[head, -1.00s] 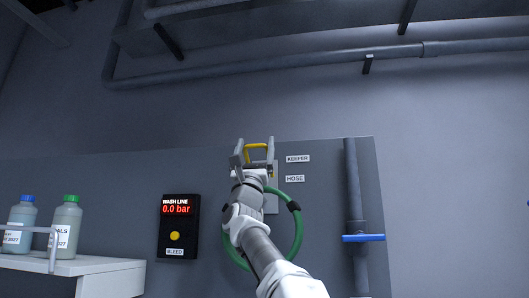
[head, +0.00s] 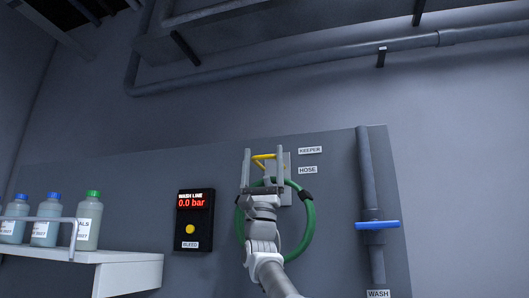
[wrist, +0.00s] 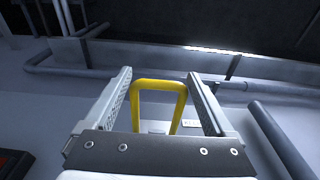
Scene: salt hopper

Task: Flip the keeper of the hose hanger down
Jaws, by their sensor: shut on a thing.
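The yellow keeper (head: 264,157) is a U-shaped loop at the top of the hose hanger's grey plate (head: 286,193), beside the KEEPER label. In the wrist view the keeper (wrist: 158,86) stands between the two fingers, its crossbar near their tips. My gripper (head: 264,150) points up and is shut on the keeper from both sides; it also shows in the wrist view (wrist: 160,74). The green hose (head: 308,232) hangs in a coil below the keeper. My gripper and arm hide part of the coil and the hanger.
A black wash-line gauge (head: 194,219) reads 0.0 bar at left. A shelf (head: 130,272) with several bottles stands further left. A pipe with a blue valve handle (head: 377,225) is at right.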

